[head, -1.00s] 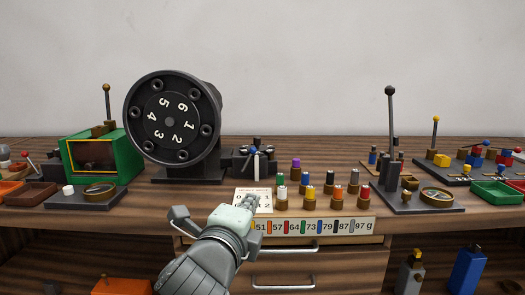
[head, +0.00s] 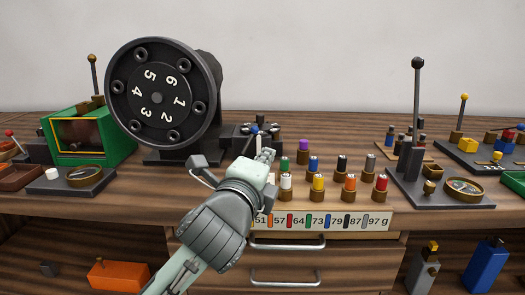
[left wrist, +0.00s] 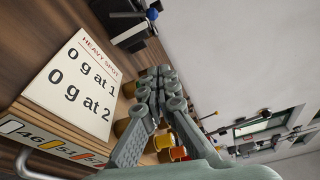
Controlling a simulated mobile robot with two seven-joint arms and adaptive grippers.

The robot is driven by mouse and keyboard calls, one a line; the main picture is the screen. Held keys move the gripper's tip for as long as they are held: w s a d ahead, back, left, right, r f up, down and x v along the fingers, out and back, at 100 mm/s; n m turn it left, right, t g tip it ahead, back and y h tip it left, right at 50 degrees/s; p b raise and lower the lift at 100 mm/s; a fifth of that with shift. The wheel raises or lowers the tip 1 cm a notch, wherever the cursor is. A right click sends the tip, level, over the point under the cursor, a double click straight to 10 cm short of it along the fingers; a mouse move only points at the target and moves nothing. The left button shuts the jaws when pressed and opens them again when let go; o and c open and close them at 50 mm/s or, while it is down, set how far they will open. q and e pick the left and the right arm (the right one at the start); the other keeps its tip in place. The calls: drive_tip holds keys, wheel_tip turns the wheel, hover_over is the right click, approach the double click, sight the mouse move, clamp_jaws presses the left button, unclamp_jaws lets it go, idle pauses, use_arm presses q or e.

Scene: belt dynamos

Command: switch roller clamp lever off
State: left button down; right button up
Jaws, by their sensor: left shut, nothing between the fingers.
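A short lever with a blue ball tip (head: 254,128) stands at a dark block (head: 233,135) just right of the big numbered wheel (head: 160,95). It looks like the roller clamp lever, but no label confirms this. My left gripper (head: 264,155) is shut and empty, just in front of and below the blue ball in the head view. It hides the lower part of the lever. In the left wrist view the closed fingers (left wrist: 160,88) point upward, and the blue ball (left wrist: 152,14) shows apart from them, above. My right gripper is not in view.
Coloured weights (head: 318,182) stand in several holders close right of my gripper. A heavy-spot card (left wrist: 75,75) lies at the bench's front. A green box (head: 90,135) is at left, a tall black-knobbed lever (head: 416,90) at right. Drawers (head: 290,262) are below.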

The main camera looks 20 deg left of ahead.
sight(260, 137)
use_arm(q)
drive_tip(key=w, duration=0.8)
drive_tip(key=shift+w+a+f+p, duration=0.2)
drive_tip(key=shift+w+a+p, duration=0.1)
drive_tip(key=shift+w+a, duration=0.1)
drive_tip(key=shift+w+a+r, duration=0.1)
drive_tip(key=shift+a+r, duration=0.05)
drive_tip(key=shift+a, duration=0.5)
drive_tip(key=shift+a+r, duration=0.15)
drive_tip(key=shift+a, duration=0.45)
drive_tip(key=shift+w+a+r, duration=0.1)
drive_tip(key=shift+w+a, duration=0.05)
drive_tip(key=shift+a, duration=0.4)
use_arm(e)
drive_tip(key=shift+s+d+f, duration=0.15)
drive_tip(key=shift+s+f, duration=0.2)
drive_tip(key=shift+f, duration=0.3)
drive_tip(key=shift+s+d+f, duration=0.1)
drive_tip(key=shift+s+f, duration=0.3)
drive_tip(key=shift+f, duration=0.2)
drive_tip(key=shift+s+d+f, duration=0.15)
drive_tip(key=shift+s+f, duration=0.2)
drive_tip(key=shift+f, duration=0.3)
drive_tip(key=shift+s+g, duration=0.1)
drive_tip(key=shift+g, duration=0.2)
